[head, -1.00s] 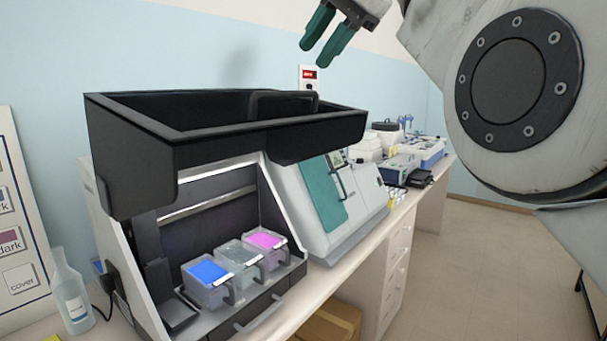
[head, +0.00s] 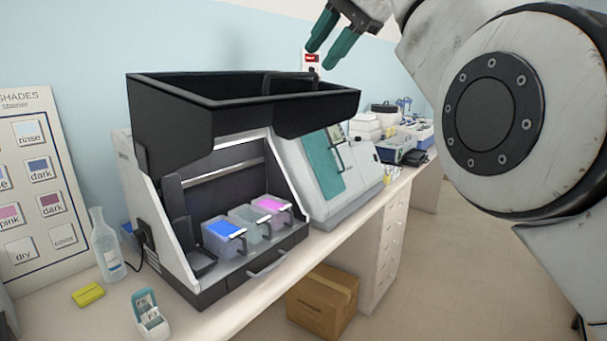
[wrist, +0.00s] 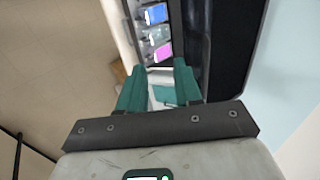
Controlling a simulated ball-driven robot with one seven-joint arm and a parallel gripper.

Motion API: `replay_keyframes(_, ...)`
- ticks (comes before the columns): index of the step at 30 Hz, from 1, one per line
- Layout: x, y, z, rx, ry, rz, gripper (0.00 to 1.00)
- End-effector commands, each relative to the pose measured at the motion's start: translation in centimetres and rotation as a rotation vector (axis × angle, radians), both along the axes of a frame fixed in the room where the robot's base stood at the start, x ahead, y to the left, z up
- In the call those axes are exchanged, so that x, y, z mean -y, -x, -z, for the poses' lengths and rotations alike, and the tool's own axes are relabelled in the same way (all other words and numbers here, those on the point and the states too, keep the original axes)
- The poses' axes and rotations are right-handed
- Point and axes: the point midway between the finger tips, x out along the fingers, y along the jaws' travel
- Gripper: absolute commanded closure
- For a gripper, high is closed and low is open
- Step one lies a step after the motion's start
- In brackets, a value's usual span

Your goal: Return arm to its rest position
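My gripper (head: 332,33) is at the top of the head view, raised above the right rear of the staining machine (head: 166,173). Its two teal fingers are apart with nothing between them. In the wrist view my gripper (wrist: 160,85) also shows open and empty, with the machine's dye trays beyond it. The machine's black lid (head: 165,133) is up. Inside stand a blue tray (head: 224,232), a clear tray (head: 250,221) and a pink tray (head: 272,206) side by side. My arm fills the right of the head view.
A white-and-teal instrument (head: 352,180) stands right of the machine. At the left are a shade board (head: 20,245), a bottle (head: 107,250), a yellow block (head: 88,294) and a small slide box (head: 150,318). A cardboard box (head: 322,303) is under the bench. The right floor is clear.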

Motion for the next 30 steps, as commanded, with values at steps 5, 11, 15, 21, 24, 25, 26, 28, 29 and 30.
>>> replay_keyframes(5, 0.6, -1.3, 3.2, 0.001, 0.022, -0.004, 0.66)
replay_keyframes(11, 1.7, -3.0, 8.6, 0.004, 0.061, -0.013, 0.66)
replay_keyframes(15, 2.9, -4.2, 14.6, 0.001, 0.102, -0.026, 0.66)
replay_keyframes(21, 5.7, -4.6, 25.8, -0.003, 0.183, -0.053, 0.66)
replay_keyframes(24, 7.1, -3.9, 31.2, -0.004, 0.223, -0.073, 0.66)
replay_keyframes(25, 7.6, -3.5, 32.9, -0.006, 0.236, -0.079, 0.66)
replay_keyframes(26, 8.1, -3.2, 34.5, -0.008, 0.248, -0.084, 0.66)
replay_keyframes(28, 9.2, -2.1, 38.1, -0.011, 0.275, -0.098, 0.66)
replay_keyframes(29, 9.6, -1.6, 39.7, -0.012, 0.288, -0.105, 0.66)
replay_keyframes(30, 10.3, -0.7, 41.7, -0.015, 0.305, -0.114, 0.66)
